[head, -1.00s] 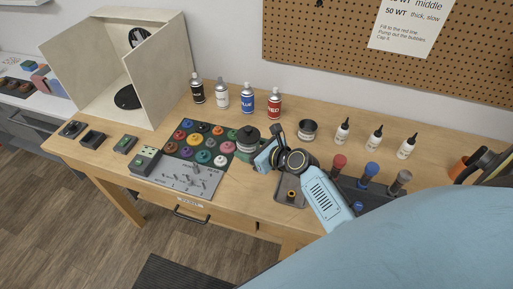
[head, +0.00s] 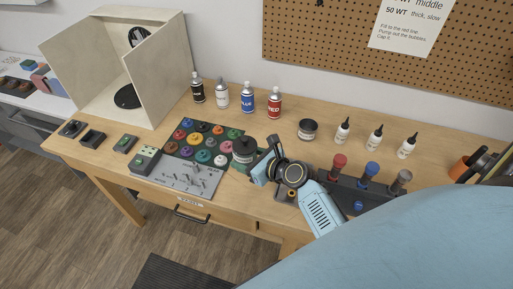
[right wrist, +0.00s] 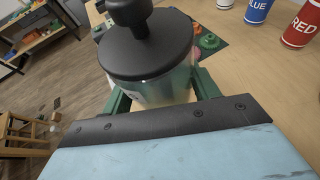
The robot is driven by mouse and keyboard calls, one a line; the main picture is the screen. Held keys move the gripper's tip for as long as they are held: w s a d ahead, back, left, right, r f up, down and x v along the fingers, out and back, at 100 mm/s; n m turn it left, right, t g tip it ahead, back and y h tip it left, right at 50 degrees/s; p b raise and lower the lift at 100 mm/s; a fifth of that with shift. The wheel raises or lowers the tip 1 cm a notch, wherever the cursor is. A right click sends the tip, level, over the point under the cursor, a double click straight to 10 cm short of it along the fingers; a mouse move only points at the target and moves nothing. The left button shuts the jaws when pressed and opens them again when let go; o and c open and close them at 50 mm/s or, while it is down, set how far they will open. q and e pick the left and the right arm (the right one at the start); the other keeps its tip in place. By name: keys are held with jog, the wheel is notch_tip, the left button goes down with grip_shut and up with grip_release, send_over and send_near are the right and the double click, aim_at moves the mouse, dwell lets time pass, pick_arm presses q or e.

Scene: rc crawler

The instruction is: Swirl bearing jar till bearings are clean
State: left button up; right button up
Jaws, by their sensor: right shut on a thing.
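The bearing jar (head: 244,150) has a black lid with a knob. In the right wrist view the jar (right wrist: 160,80) is see-through below the lid, with a cloudy pale yellowish inside; the bearings cannot be made out. My right gripper (head: 254,168) is shut on the jar. Its green fingers (right wrist: 162,98) lie on both sides of the jar's body in the right wrist view. The jar is near the right edge of the mat of coloured discs; I cannot tell how far above the bench it is. My left gripper is not in view.
Spray cans (head: 247,95) stand behind the jar. An open dark tin (head: 308,130) and white bottles (head: 376,138) are at the right. A dark rack with coloured-handled tools (head: 370,172) is right of my wrist. Coloured discs (head: 203,141) lie left. A wooden booth (head: 120,70) stands far left.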

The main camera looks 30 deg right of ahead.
jog(key=shift+s+d+r, duration=0.15)
jog(key=shift+s+d, duration=0.6)
jog(key=shift+s, duration=0.05)
jog(key=w, duration=0.5)
jog(key=shift+w+d, duration=0.15)
jog(key=shift+w, duration=0.25)
